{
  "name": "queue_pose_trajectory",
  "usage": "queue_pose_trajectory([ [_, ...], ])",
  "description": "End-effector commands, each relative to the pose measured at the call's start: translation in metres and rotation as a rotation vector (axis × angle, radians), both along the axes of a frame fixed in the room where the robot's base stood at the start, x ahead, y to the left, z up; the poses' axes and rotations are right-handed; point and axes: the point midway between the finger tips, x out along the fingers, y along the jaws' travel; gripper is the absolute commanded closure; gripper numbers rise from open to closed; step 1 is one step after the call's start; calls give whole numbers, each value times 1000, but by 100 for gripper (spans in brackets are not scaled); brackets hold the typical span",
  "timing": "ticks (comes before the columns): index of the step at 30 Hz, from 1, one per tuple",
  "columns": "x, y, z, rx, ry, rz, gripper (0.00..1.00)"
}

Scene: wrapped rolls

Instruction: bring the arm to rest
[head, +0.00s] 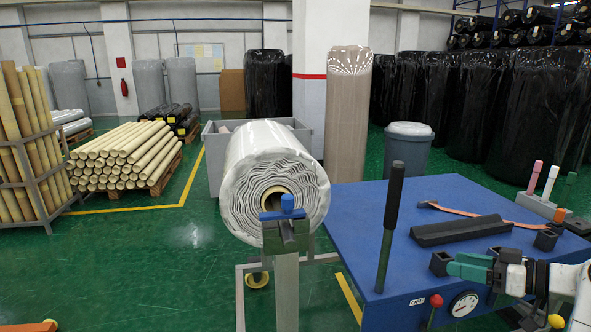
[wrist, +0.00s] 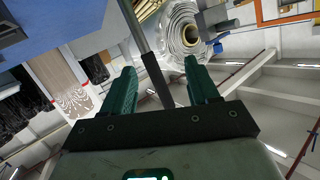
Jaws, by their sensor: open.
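My gripper (head: 462,266) is at the lower right in the head view, reaching in from the right at the front part of the blue table (head: 352,205). Its green fingers point to the left. In the wrist view my gripper (wrist: 160,72) shows its two green fingers wide apart with nothing held between them. A black-handled lever (wrist: 155,80) shows beyond the fingers in the gap; I cannot tell how far off it is. The same upright lever (head: 391,205) stands left of my gripper in the head view. Part of my arm is cut off at the right edge.
A wrapped white roll (head: 262,165) sits on a stand left of the table. A black bar (head: 460,230) and an orange strap (head: 470,212) lie on the table. A gauge (head: 464,304) is on its front. Green floor (head: 140,265) is open at the left.

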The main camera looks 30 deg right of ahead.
Motion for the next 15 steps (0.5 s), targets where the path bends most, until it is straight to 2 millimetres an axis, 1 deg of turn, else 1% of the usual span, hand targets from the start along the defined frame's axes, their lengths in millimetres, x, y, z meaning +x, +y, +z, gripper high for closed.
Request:
queue_pose_trajectory([
  [1, 5, 15, -11, 16, 48, 8, 40],
  [2, 7, 23, -20, 25, 80, 8, 40],
  [5, 13, 57, -53, 53, 208, 14, 40],
  [6, 13, 75, -69, 62, 273, 18, 40],
  [8, 10, 106, -94, 72, 385, 20, 40],
  [9, 4, 129, -110, 71, 464, 20, 40],
  [11, -8, 160, -133, 61, 578, 16, 40],
  [12, -19, 179, -146, 49, 652, 11, 40],
  [14, -38, 205, -161, 21, 755, 3, 40],
  [15, -52, 221, -170, -4, 821, -5, 40],
])
